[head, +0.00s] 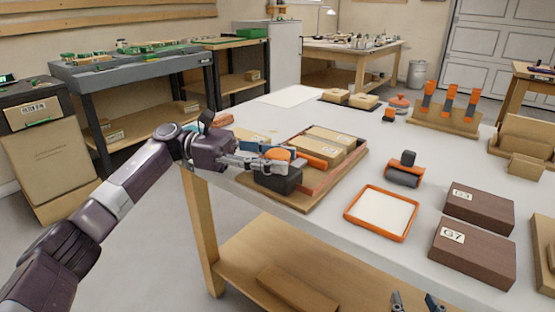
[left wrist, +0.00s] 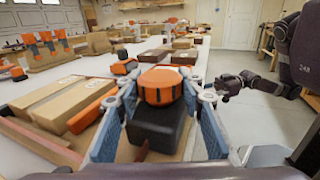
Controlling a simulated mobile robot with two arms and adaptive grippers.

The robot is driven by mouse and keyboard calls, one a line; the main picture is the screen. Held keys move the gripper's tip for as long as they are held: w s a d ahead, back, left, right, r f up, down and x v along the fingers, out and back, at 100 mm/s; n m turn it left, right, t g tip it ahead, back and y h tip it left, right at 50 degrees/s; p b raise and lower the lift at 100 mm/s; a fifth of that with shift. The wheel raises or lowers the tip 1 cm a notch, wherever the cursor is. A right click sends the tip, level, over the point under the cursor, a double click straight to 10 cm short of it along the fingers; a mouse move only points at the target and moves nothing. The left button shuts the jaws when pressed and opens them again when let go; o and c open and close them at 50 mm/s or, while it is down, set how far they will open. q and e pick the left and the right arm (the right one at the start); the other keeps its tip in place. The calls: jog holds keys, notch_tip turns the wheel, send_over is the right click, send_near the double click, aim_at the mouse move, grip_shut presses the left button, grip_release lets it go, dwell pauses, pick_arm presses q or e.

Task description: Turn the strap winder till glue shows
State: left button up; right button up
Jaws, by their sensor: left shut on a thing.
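The strap winder is an orange knob (left wrist: 161,87) on a dark block (left wrist: 156,128); in the head view the dark block (head: 277,179) sits at the near end of a wooden tray (head: 305,204). My left gripper (head: 270,155) is shut on the orange knob, one finger on each side, and partly hides it. Pale wooden pieces (head: 335,140) lie side by side in the tray, with an orange-red strap (head: 316,151) along them. I cannot make out glue at their joint. My right gripper (head: 415,301) shows at the bottom edge, its fingertips apart and empty.
An orange-rimmed tray (head: 383,235), an orange and grey roller (head: 404,170) and dark labelled boxes (head: 470,256) stand to the right. A rack of orange-handled tools (head: 447,117) is at the back. The bench is clear between the wooden tray and the orange-rimmed tray.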

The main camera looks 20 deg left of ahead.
pick_arm(q)
jog(key=o, duration=1.2)
jog(key=shift+a, duration=0.1)
jog(key=a, duration=1.1)
jog(key=shift+a, duration=0.4)
